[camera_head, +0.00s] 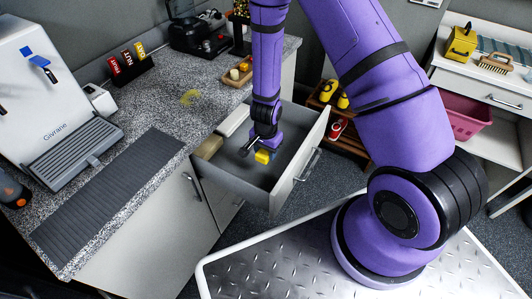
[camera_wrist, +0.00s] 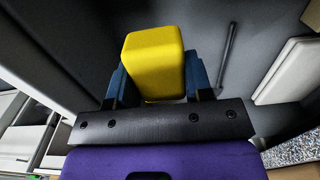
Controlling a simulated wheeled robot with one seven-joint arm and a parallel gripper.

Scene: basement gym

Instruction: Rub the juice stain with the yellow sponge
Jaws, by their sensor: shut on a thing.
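The yellow sponge (camera_head: 263,156) is in my gripper, over the open drawer; it also shows large in the wrist view (camera_wrist: 154,62). My gripper (camera_wrist: 158,84) is shut on the sponge, with one blue finger on each side of it. In the head view my gripper (camera_head: 262,150) points down into the drawer (camera_head: 285,187). The juice stain (camera_head: 190,97) is a yellowish patch on the speckled counter, to the left of and beyond my gripper.
The drawer holds a pale flat item (camera_head: 233,120), a tan block (camera_head: 208,147) and a dark rod. On the speckled counter (camera_head: 165,115) stand a coffee machine (camera_head: 55,110), a sign stand (camera_head: 130,66) and a wooden tray (camera_head: 238,73). The counter around the stain is clear.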

